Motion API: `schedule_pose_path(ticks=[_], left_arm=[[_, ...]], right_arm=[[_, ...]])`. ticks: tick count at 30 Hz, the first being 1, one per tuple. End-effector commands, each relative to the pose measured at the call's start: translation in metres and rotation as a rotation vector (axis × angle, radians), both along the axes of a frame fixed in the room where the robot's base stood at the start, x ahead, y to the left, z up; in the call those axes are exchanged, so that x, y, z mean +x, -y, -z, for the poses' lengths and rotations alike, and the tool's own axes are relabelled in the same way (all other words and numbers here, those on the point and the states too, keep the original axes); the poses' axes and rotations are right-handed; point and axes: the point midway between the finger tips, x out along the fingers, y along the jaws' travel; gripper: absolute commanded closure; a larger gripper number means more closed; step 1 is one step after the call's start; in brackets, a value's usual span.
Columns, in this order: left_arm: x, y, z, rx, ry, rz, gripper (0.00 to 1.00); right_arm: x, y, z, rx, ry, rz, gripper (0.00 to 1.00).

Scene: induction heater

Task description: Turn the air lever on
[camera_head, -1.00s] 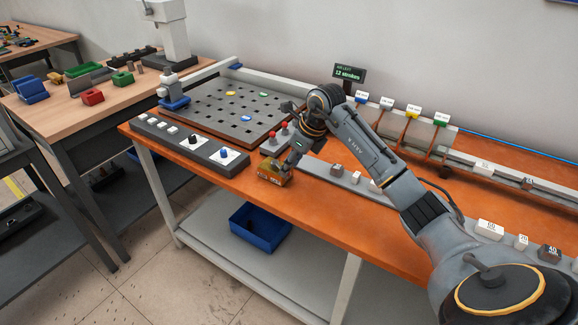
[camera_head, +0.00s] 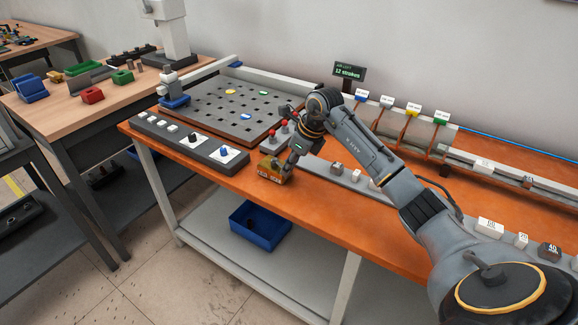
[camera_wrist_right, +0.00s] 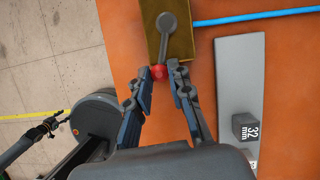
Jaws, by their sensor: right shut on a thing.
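The air lever is a grey handle (camera_wrist_right: 167,30) with a red knob (camera_wrist_right: 158,72) on a brass block (camera_wrist_right: 180,38). The block (camera_head: 274,172) also shows in the head view, at the front edge of the orange bench. In the right wrist view my right gripper (camera_wrist_right: 162,73) has its fingertips on either side of the knob, shut on it. In the head view the right gripper (camera_head: 287,165) is at the block, and the handle and knob are hidden there. My left gripper is not in view.
A perforated plate (camera_head: 213,118) and a control strip with knobs (camera_head: 205,150) lie to the left. Red-topped levers (camera_head: 284,122) stand just behind the gripper. A display reading 12 strokes (camera_head: 348,73) stands at the back. A blue bin (camera_head: 262,224) is on the shelf below.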

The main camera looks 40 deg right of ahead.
Motion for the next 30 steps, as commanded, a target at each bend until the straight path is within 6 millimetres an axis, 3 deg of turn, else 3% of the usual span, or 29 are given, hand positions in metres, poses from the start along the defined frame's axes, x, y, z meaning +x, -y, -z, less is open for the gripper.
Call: schedule_pose_path(ticks=[9,20,21,24,30], left_arm=[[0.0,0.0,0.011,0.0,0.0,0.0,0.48],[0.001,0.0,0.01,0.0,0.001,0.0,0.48],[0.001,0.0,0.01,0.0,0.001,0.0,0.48],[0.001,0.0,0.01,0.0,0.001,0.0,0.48],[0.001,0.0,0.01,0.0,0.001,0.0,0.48]], right_arm=[[0.006,0.018,-0.001,-0.001,0.003,-0.26,1.0],[0.006,0.019,-0.001,0.0,0.005,-0.291,1.0],[0.006,0.019,-0.001,-0.001,0.005,-0.289,0.76],[0.006,0.019,-0.001,0.0,0.005,-0.29,0.57],[0.006,0.019,-0.001,0.0,0.004,-0.29,0.57]])
